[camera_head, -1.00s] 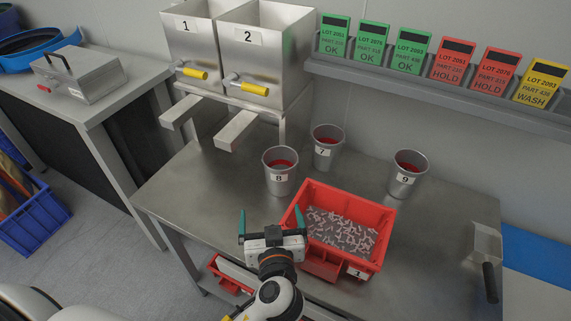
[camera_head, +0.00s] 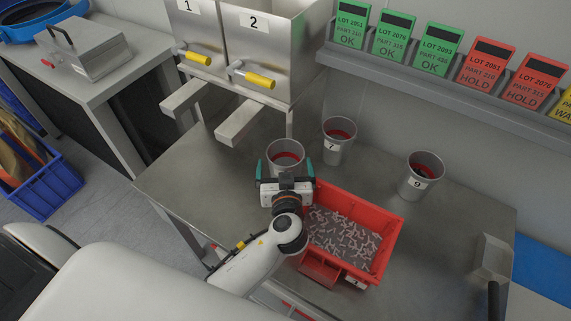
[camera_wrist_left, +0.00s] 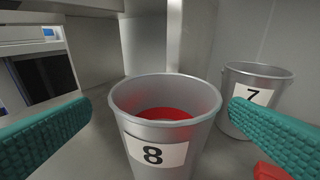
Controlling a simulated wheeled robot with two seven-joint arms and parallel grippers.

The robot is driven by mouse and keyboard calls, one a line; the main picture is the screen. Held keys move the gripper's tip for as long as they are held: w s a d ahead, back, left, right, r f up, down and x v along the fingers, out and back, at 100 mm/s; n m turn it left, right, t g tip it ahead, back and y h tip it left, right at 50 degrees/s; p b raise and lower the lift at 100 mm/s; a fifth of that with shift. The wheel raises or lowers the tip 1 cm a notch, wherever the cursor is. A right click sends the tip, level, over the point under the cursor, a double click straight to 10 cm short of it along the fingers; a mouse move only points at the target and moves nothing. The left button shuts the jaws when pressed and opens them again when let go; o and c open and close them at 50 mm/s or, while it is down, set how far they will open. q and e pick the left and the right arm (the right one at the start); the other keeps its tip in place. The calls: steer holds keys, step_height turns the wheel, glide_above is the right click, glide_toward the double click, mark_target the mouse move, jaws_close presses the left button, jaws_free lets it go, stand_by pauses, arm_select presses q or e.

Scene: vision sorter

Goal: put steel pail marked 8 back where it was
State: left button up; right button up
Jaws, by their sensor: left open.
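The steel pail marked 8 (camera_head: 286,152) stands upright on the steel table, with red inside. In the head view my left gripper (camera_head: 286,172) is in front of it and hides its lower part and label. In the left wrist view the pail marked 8 (camera_wrist_left: 165,125) is centred between the open green fingers (camera_wrist_left: 165,118), which appear apart from its sides. The right gripper is not in view.
Pail 7 (camera_head: 338,140) stands just right of and behind pail 8; pail 9 (camera_head: 420,176) is farther right. A red bin (camera_head: 393,228) of small parts sits close to my left gripper's right. Hoppers 1 (camera_head: 190,35) and 2 (camera_head: 262,45) stand behind. The table's left part (camera_head: 200,185) is clear.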

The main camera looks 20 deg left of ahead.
mark_target(285, 146)
arm_select(q)
steer(key=p+x, duration=0.2)
steer(key=x, duration=0.2)
steer(key=shift+w+d, duration=0.15)
steer(key=shift+w, duration=0.05)
steer(key=shift+w+a+f, duration=0.25)
steer(key=shift+w+f, duration=0.05)
steer(key=shift+w, duration=0.1)
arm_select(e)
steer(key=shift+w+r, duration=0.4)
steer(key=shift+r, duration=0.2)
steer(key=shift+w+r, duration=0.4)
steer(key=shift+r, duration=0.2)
arm_select(q)
steer(key=shift+s, duration=0.1)
steer(key=c, duration=1.4)
steer(key=shift+r, duration=0.1)
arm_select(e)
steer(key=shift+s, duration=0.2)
